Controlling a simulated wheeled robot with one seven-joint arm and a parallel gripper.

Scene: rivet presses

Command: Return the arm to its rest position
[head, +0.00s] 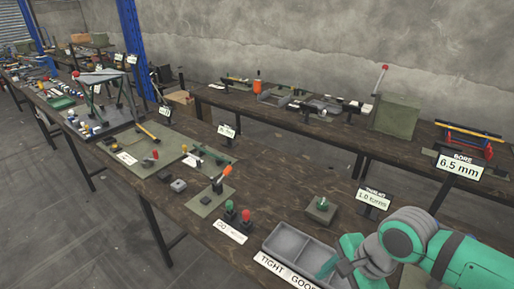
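My teal and grey arm reaches in from the lower right corner in the head view, over the near workbench (275,178). My gripper (330,267) is at the arm's far end, low in the picture, over or beside the right part of a grey two-part tray (283,240). The arm's own links partly hide it. I cannot see the gap between its fingers, nor whether anything is held. The tray's front label starts with "TIGHT"; its second word is partly covered.
Near the arm stand a "1.0 turns" sign (373,198) and a small block with a green top (322,208). Green and red knobbed pieces (245,216) stand left of the tray. A "6.5 mm" sign (459,166) stands on the back bench. Bare wood lies mid-bench.

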